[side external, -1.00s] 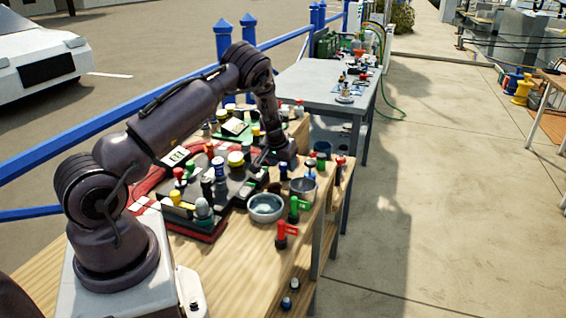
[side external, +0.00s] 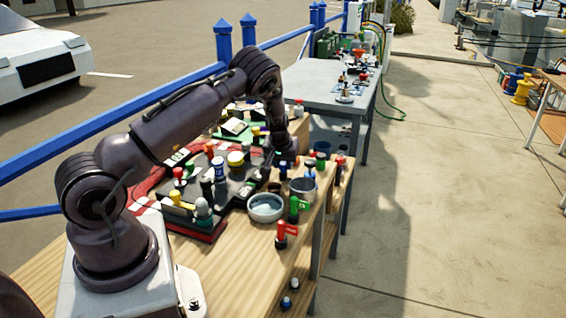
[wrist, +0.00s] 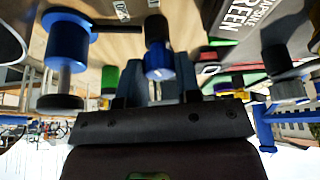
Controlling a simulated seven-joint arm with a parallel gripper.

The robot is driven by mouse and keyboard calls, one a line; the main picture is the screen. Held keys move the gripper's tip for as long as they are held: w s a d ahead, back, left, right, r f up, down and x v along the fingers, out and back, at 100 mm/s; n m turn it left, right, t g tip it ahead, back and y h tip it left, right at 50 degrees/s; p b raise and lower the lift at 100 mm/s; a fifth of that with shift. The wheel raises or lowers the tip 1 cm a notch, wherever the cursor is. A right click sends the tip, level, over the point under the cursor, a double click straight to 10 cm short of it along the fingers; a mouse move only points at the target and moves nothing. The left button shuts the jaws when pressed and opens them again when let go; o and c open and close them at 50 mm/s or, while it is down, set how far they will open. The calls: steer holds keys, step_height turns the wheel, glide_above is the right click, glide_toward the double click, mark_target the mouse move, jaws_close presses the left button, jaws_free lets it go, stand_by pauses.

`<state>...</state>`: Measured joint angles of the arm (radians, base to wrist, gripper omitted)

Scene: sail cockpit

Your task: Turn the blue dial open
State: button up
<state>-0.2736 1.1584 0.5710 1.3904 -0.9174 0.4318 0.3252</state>
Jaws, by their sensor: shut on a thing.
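In the wrist view, a blue dial (wrist: 160,62) with a dark upper part sits between the two fingers of my gripper (wrist: 160,92). The fingers are shut on it, one on each side, and hide part of its sides. In the side external view, my gripper (side external: 288,158) is low at the far right part of the wooden bench. The dial is too small and too covered by the gripper to make out clearly there. I cannot tell how far the dial is turned.
A larger blue knob (wrist: 68,40) stands left of the fingers in the wrist view. In the side external view, a grey bowl (side external: 265,207), a green-handled valve (side external: 294,208) and a red-handled valve (side external: 281,234) stand nearer. A dark panel with several knobs lies to the left.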

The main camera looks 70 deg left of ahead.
steer(key=n+g, duration=0.1)
steer(key=n, duration=0.2)
steer(key=n+g+y, duration=0.1)
steer(key=n, duration=0.2)
steer(key=shift+w, duration=0.1)
steer(key=n+g, duration=0.1)
steer(key=n, duration=0.2)
steer(key=n+g, duration=0.1)
steer(key=n, duration=0.2)
steer(key=shift+g, duration=0.3)
steer(key=shift+w+h, duration=0.1)
steer(key=shift+h, duration=0.2)
steer(key=o, duration=0.9)
steer(key=shift+r, duration=0.15)
steer(key=v, duration=1.2)
steer(key=shift+d+r, duration=0.25)
steer(key=shift+r, duration=0.1)
